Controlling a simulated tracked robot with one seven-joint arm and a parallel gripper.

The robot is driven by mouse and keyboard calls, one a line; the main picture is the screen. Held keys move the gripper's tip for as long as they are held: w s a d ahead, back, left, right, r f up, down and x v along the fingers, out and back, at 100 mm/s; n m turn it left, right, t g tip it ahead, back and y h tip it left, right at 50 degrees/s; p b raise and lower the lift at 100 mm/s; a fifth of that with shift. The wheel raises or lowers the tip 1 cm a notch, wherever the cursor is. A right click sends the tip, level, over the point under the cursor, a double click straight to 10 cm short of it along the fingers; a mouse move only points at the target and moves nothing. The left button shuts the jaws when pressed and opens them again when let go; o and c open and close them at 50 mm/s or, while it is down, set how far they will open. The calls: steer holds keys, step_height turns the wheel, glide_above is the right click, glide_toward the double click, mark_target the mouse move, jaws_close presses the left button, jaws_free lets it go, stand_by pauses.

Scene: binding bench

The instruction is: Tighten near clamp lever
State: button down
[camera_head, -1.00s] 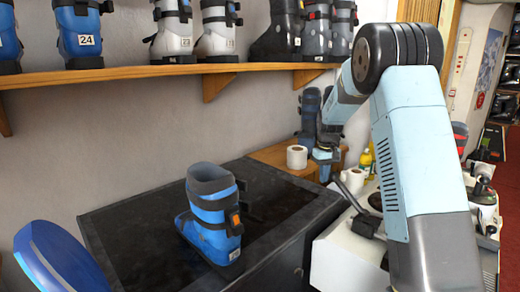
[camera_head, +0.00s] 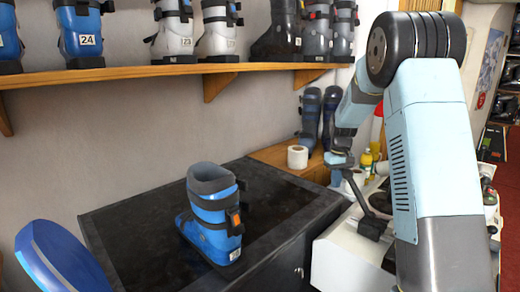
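A white machine (camera_head: 340,258) stands at the lower right, with a dark lever (camera_head: 357,194) slanting up from a black block (camera_head: 373,227) on its top. I take this to be the near clamp lever. My gripper (camera_head: 339,162) hangs down just above the lever's upper end. I cannot tell whether it touches the lever, and its fingers are too small to read as open or shut. My own arm covers much of the machine's right part, so any other lever there is hidden.
A blue ski boot (camera_head: 212,222) stands upright on a black bench top (camera_head: 135,225). A white paper roll (camera_head: 297,157), dark tall boots (camera_head: 311,115) and a yellow bottle (camera_head: 366,160) are near my gripper. A wooden shelf (camera_head: 150,75) with boots runs above. A blue rounded panel (camera_head: 60,260) is lower left.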

mark_target(352, 179)
steer(key=shift+s+d+f, duration=0.25)
steer(key=shift+s, duration=0.15)
steer(key=shift+s+d+r, duration=0.3)
steer(key=shift+s+d, duration=0.25)
steer(key=shift+s, duration=0.05)
steer(key=shift+s+d+r, duration=0.35)
steer(key=shift+s+d, duration=0.25)
steer(key=shift+s, duration=0.05)
steer(key=shift+s+d+r, duration=0.3)
steer(key=shift+s+d, duration=0.25)
steer(key=shift+s, duration=0.05)
steer(key=shift+s+d+r, duration=0.3)
steer(key=shift+s+d, duration=0.2)
steer(key=shift+s, duration=0.05)
steer(key=shift+s+d+r, duration=0.3)
steer(key=shift+s+d, duration=0.2)
steer(key=shift+s, duration=0.05)
steer(key=shift+s+d+r, duration=0.55)
steer(key=shift+s+d, duration=0.1)
steer(key=shift+d+r, duration=0.1)
steer(key=shift+s+d+r, duration=0.3)
steer(key=shift+s+d, duration=0.15)
steer(key=shift+d, duration=0.1)
steer(key=shift+s+d+r, duration=0.35)
steer(key=shift+s+d, duration=0.25)
steer(key=shift+d, duration=0.1)
steer(key=shift+s+d+r, duration=0.35)
steer(key=shift+s+d, duration=0.25)
steer(key=shift+d, duration=0.05)
